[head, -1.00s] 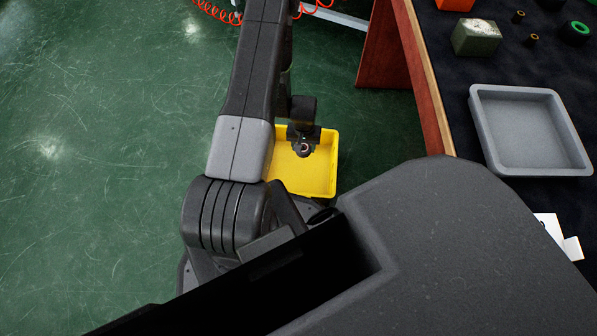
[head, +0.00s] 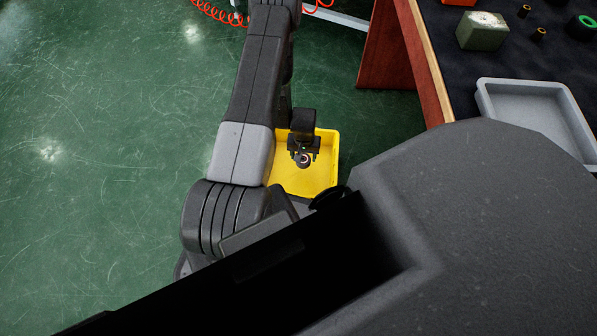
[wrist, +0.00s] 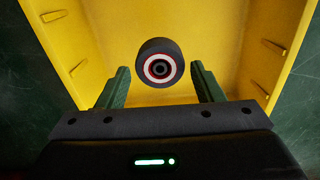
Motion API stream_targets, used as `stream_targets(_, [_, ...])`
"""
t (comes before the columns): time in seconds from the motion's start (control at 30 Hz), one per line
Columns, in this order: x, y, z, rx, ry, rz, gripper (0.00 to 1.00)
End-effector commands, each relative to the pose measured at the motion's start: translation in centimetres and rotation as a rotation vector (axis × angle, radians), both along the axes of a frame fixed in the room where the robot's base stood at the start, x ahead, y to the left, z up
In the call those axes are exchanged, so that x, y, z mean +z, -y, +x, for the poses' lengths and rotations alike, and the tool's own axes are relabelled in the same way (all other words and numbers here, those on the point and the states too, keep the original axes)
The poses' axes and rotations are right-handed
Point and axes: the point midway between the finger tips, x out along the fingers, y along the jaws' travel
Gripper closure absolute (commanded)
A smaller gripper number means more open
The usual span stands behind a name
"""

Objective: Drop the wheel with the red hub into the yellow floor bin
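The wheel (wrist: 160,66) has a dark tyre and a pale hub with red rings. In the wrist view it lies between and just beyond my gripper's fingertips, with a gap on both sides. My gripper (head: 303,154) is open, pointing down over the yellow floor bin (head: 325,168). In the head view the wheel (head: 304,161) shows just below the fingers, over the inside of the bin. I cannot tell whether it is in the air or on the bin floor. The bin (wrist: 284,42) surrounds it in the wrist view.
A dark-topped table (head: 440,45) with a wooden edge stands at the right. It holds a grey tray (head: 535,88), a green block (head: 482,31), a green-and-black ring (head: 582,27) and small parts. Green floor is clear at the left. An orange coiled hose lies at the top.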

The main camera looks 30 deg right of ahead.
Motion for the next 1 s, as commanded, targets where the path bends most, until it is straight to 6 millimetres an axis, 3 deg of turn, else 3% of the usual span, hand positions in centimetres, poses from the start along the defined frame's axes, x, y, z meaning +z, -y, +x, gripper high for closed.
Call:
stream_targets(0.07, [0.0,0.0,0.0,0.0,0.0,0.0,0.23])
stream_targets(0.47, [0.9,0.0,0.0,0.0,0.0,0.0,0.23])
stream_targets(1.0, [12.0,0.0,0.0,0.0,0.002,-0.001,0.23])
